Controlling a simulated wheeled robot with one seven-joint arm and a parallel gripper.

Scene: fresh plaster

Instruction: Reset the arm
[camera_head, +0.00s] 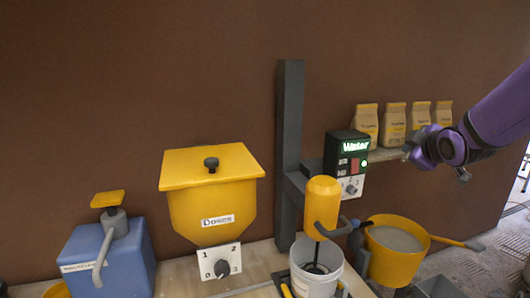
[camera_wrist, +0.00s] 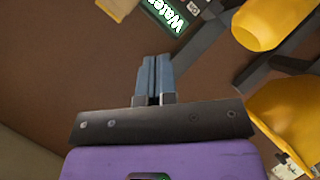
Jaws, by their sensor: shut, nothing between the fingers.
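My purple arm (camera_head: 495,115) reaches in from the right edge in the head view. My gripper (camera_wrist: 153,75) shows in the middle of the wrist view with its two blue-grey fingers together and nothing between them. In the head view the gripper end is in front of the shelf with the bags, above and right of the yellow bucket, and touches nothing that I can see. The fingertips are hard to make out there.
A water unit (camera_head: 346,165) with a green light stands left of the gripper. Paper bags (camera_head: 394,125) stand on a shelf behind. Below are a yellow bucket (camera_head: 392,262), an orange mixer (camera_head: 321,206) over a white bucket (camera_head: 316,277), a yellow hopper (camera_head: 211,195) and a blue box (camera_head: 108,262).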

